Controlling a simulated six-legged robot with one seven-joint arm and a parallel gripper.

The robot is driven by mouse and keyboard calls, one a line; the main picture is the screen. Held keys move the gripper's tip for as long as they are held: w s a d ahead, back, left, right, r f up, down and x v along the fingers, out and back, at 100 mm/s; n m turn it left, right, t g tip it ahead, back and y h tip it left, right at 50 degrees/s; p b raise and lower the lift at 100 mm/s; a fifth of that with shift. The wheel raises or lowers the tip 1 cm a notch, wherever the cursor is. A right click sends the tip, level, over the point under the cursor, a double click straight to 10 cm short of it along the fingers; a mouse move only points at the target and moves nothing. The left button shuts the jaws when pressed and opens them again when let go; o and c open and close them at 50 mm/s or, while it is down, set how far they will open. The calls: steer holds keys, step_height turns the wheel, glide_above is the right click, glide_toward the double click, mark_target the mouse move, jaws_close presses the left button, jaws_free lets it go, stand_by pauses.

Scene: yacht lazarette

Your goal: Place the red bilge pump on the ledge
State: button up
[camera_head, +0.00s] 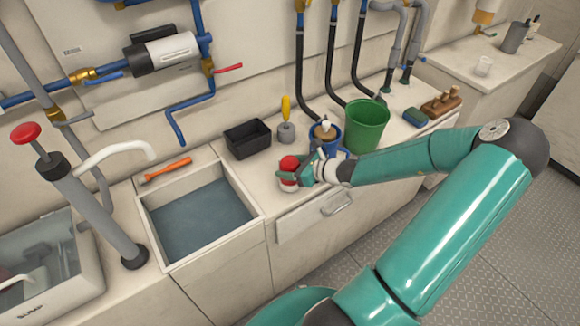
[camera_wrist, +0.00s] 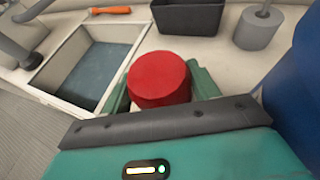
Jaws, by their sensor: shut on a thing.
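The red bilge pump (camera_head: 289,165) has a red round cap and a pale lower part. It is at the ledge (camera_head: 262,178), right of the sink basin. In the wrist view its red cap (camera_wrist: 159,78) fills the space between my green fingers. My gripper (camera_head: 297,174) is shut on the pump from the right side. The pump looks upright. Its lower part is mostly hidden by the fingers, so I cannot tell whether its base touches the ledge.
The water-filled basin (camera_head: 250,213) is left of the pump. A black bin (camera_head: 247,139), a grey holder with a yellow handle (camera_head: 286,132), a blue container (camera_head: 335,141) and a green bucket (camera_head: 367,127) stand behind and right. An orange-handled tool (camera_head: 167,170) lies behind the basin.

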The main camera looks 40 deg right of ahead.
steer(key=o, duration=1.2)
steer(key=shift+f, duration=0.1)
steer(key=shift+o, duration=0.2)
steer(key=shift+s, duration=0.1)
steer(key=v, duration=1.2)
steer(key=a+r+n+g, duration=0.3)
steer(key=a+n+g, duration=0.1)
steer(key=a+n, duration=0.4)
steer(key=a+r+n+g, duration=0.3)
steer(key=a+n+g, duration=0.2)
steer(key=a+n, duration=0.25)
steer(key=s+a+r+n+t+h, duration=0.1)
steer(key=s+a+r+n+h, duration=0.1)
steer(key=a+r+n, duration=0.5)
steer(key=s+a+r+n+t+h, duration=0.1)
steer(key=s+a+r+n+h, duration=0.2)
steer(key=r+n, duration=0.6)
steer(key=s+a, duration=0.2)
steer(key=a, duration=0.1)
steer(key=shift+s+a+r, duration=0.35)
steer(key=shift+a+r, duration=0.05)
